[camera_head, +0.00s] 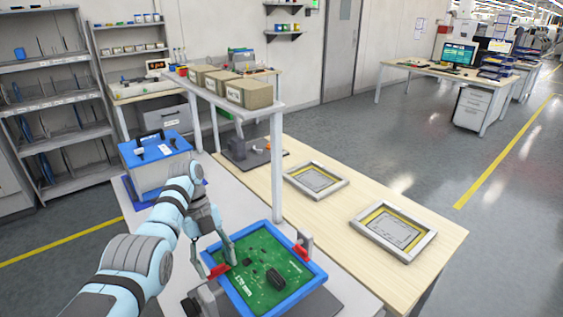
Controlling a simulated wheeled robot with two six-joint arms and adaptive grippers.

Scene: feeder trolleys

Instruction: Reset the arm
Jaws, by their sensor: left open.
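My left arm comes in from the lower left. Its gripper (222,255) is open and stands low over the left edge of a green circuit board (258,262). I cannot tell whether its fingers touch the board or its frame. The board lies in a blue frame (303,289) with red clips on a fixture, and a black part (276,279) sits on it. My right gripper does not show.
A blue-topped box (154,149) stands behind my left arm. A shelf with cardboard boxes (249,93) rises behind the board on a post (277,170). Two framed panels (315,181) (393,231) lie on the wooden table at right. Open floor lies further right.

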